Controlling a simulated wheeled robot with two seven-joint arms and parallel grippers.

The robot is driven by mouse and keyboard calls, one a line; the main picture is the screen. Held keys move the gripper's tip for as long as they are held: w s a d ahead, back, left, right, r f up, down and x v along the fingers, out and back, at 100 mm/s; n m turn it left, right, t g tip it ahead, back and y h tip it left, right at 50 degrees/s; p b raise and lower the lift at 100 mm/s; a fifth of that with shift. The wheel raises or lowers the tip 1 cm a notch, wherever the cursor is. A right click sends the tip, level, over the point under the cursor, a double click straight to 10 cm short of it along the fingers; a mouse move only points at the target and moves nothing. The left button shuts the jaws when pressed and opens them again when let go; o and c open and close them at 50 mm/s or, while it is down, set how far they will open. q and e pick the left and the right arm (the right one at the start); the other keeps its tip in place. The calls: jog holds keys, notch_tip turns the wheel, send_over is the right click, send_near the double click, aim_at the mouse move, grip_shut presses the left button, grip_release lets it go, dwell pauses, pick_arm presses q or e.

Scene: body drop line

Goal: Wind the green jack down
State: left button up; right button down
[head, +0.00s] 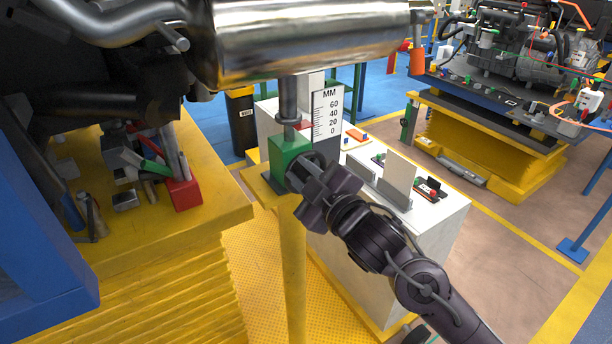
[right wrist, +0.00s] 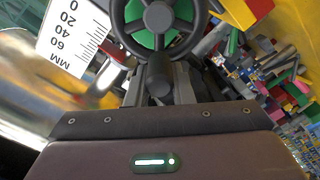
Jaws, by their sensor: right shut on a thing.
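The green jack (head: 281,152) stands on a yellow post (head: 293,265). Its grey rod (head: 288,98) rises to the underside of the shiny silver cylinder (head: 310,42). My right gripper (head: 302,176) is at the jack's front right, where its dark handwheel sits. In the right wrist view the spoked handwheel (right wrist: 160,17) shows green behind it, and the gripper's fingers (right wrist: 160,88) are shut on the dark knob (right wrist: 159,74) at its rim. In the head view the gripper partly hides the wheel. My left gripper is not in view.
A white millimetre scale (head: 327,112) stands just behind the jack. A white cabinet (head: 430,226) with small parts is to the right. A yellow platform (head: 190,225) with scattered parts and a red block (head: 184,193) is at left. Open floor lies at lower right.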

aim_at(290, 185)
jog(key=shift+s+a+f+b, duration=0.2)
jog(key=shift+a+f+b, duration=0.05)
jog(key=shift+f+b, duration=0.3)
jog(key=shift+s+a+f+b, duration=0.15)
jog(key=shift+a+f+b, duration=0.1)
jog(key=shift+f+b, duration=0.3)
notch_tip(290, 185, down, 2)
jog(key=shift+f+b, duration=0.25)
jog(key=shift+b, duration=0.7)
jog(key=shift+w+d, duration=0.1)
jog(key=shift+d, duration=0.05)
